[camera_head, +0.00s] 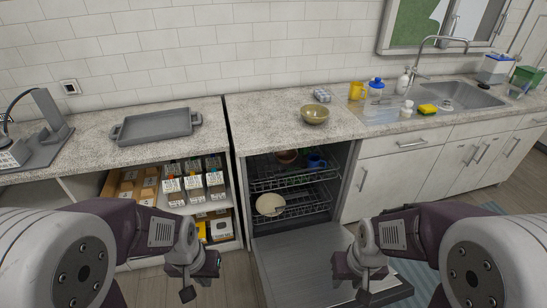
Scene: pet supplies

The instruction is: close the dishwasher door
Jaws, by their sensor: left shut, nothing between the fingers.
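The dishwasher (349,190) stands open under the counter. Its door (300,258) is folded down flat in front of the opening and runs out of the bottom of the picture. The upper rack (265,185) holds a blue mug (316,162) and a brown bowl (287,157). The lower rack (310,203) holds a pale plate (270,204). Both racks appear to be inside the cavity. My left gripper (202,284) is shut and empty, left of the door. My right gripper (350,282) is over the door's right part; its jaw opening is unclear.
An olive bowl (314,114) stands on the counter above the dishwasher. A grey tray (157,125) lies on the left counter, above shelves of boxes (195,182). The sink (462,97) and white cabinets (395,170) are to the right. Floor shows left of the door.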

